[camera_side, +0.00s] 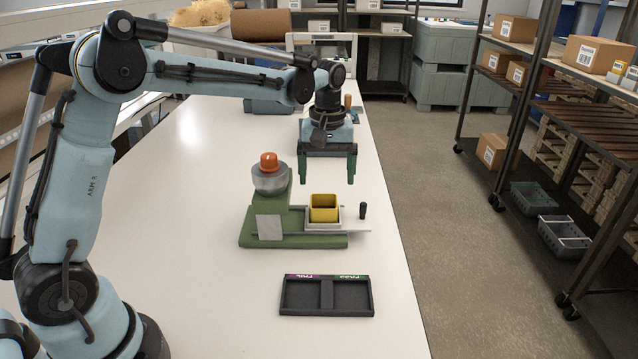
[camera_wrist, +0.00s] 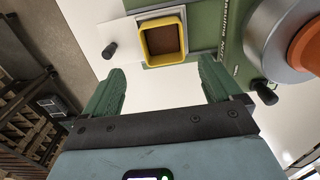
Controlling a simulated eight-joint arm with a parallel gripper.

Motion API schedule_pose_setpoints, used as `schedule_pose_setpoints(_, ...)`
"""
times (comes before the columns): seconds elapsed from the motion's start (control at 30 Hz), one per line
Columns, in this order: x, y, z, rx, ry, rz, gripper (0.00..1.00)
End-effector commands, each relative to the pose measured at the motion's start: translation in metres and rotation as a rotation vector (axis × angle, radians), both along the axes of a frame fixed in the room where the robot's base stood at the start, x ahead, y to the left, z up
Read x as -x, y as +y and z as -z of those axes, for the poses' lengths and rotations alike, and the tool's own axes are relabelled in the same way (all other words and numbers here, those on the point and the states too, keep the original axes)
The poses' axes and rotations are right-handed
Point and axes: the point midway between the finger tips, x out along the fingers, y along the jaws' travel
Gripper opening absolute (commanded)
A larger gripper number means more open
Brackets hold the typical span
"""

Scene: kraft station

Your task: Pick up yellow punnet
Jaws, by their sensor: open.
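The yellow punnet (camera_side: 323,208) is a small square open tub. It sits upright on the white plate (camera_side: 350,226) of a green machine (camera_side: 290,240). In the wrist view the punnet (camera_wrist: 163,41) is near the top, with a brown inside. My gripper (camera_side: 327,182) is open and empty, its green fingers pointing down. It hangs above the table, behind the punnet in the side view and apart from it. In the wrist view my gripper's fingers (camera_wrist: 160,85) are spread, with bare white table between them and the punnet beyond their tips.
The machine's metal bowl with an orange knob (camera_side: 269,162) rises left of the punnet. A small black handle (camera_side: 362,211) stands to its right. A black two-compartment tray (camera_side: 327,296) lies in front. The table's left side (camera_side: 190,240) is clear.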

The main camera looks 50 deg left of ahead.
Motion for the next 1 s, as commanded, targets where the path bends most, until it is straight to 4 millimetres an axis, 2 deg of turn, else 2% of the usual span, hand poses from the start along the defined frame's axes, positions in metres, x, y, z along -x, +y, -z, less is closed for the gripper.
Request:
schedule_pose_setpoints(0.1, 0.0, 0.0, 0.012, 0.0, 0.0, 0.0, 0.92)
schedule_pose_setpoints(0.33, 0.002, 0.001, 0.026, 0.0, 0.0, 0.0, 0.92)
schedule_pose_setpoints(0.63, 0.006, 0.003, 0.063, -0.001, -0.002, -0.001, 0.92)
schedule_pose_setpoints(0.97, 0.006, 0.002, 0.069, -0.001, -0.003, -0.001, 0.92)
schedule_pose_setpoints(1.0, 0.006, 0.002, 0.069, -0.001, -0.003, -0.001, 0.87)
